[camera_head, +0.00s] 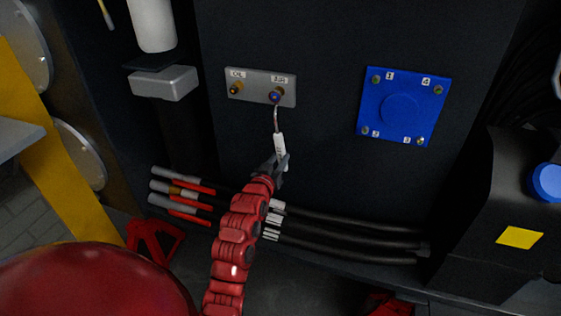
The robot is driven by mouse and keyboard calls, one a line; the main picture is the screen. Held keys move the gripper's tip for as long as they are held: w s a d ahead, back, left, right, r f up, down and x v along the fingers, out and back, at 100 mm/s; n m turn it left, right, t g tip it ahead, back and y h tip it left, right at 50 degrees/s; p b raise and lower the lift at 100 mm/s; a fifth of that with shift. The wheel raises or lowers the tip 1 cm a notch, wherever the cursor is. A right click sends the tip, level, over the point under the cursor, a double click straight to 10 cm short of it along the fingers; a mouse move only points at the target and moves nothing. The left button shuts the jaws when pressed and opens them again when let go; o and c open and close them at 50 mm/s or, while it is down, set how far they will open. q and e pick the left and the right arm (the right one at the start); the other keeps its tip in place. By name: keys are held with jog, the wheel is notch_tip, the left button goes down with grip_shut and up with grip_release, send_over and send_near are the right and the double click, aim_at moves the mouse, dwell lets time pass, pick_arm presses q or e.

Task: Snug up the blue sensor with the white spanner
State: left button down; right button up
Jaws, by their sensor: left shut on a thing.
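The blue sensor (276,97) sits in the AIR fitting. My left gripper (280,163) is below the plate, shut on the lower part of the white spanner (280,146). The spanner stands nearly upright, and a thin pale length runs from its top to the sensor. I cannot tell whether that is spanner shaft or cable, or whether the spanner's end is seated on the sensor. My right gripper is not in view.
A blue square cover (402,106) with numbered corner bolts is to the right. Black hoses (345,241) run along the panel's foot. A white cylinder (153,24) and grey block (164,83) stand at upper left. A dark housing with a blue cap (547,182) is at far right.

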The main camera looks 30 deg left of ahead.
pick_arm(q)
jog(key=a+m+b, duration=0.1)
jog(key=a+b, duration=0.1)
jog(key=b, duration=0.1)
jog(key=shift+s+a+f+m, duration=0.15)
jog(key=shift+s+a+m, duration=0.2)
jog(key=shift+a+m, duration=0.05)
jog(key=p+v, duration=0.3)
jog(key=v, duration=0.7)
jog(key=shift+s+d+f, duration=0.3)
jog(key=shift+s+d, duration=0.05)
dwell(0.8)
dwell(1.2)
